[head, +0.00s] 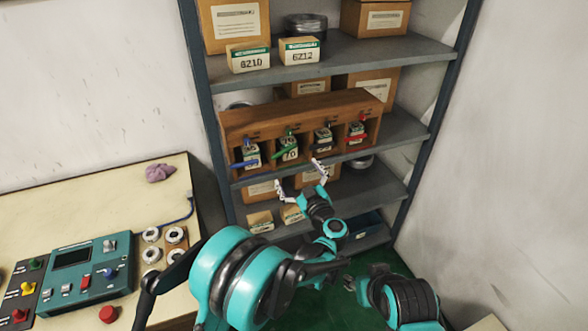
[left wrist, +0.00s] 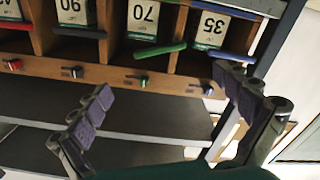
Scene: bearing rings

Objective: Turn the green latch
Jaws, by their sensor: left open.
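A wooden box with several compartments (head: 300,107) stands on a shelf; it appears upside down in the left wrist view. One compartment has a green bar (head: 276,155) across its front and a small green knob (head: 289,132) on the wood above; I cannot tell which is the latch. The wrist view shows the green bar (left wrist: 160,48) and the green knob (left wrist: 143,80) clearly. My left gripper (head: 300,180) is open and empty, below and in front of the box. In the wrist view its fingers (left wrist: 165,87) stand apart, either side of the green knob.
Blue (head: 243,163), black (head: 318,151) and red (head: 357,138) bars cross neighbouring compartments holding small boxes. Cartons stand on shelves above and below. A workbench (head: 60,200) with a teal control panel (head: 80,270) is at left.

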